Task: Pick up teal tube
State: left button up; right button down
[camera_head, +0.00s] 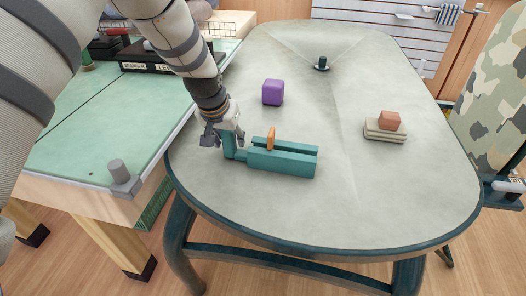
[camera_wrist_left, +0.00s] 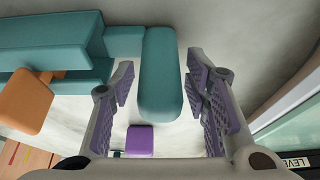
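The teal piece (camera_head: 283,158) lies on the pale table, with two long parallel bars and an upright rounded end (camera_head: 229,147) at its left. I cannot tell which part is the tube. My left gripper (camera_head: 223,138) is low over that upright end. In the left wrist view the teal end (camera_wrist_left: 160,75) stands between the two open fingers (camera_wrist_left: 160,88), with a visible gap on each side. An orange block (camera_head: 271,139) stands between the bars; it also shows in the wrist view (camera_wrist_left: 25,100). My right gripper is not in view.
A purple cube (camera_head: 273,92) sits behind the teal piece. A dark green peg (camera_head: 322,63) stands farther back. A reddish block (camera_head: 389,120) rests on grey slabs (camera_head: 385,132) at right. A green-topped bench (camera_head: 80,145) adjoins at left. The table's front right is clear.

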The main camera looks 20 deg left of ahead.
pick_arm(q)
grip_shut()
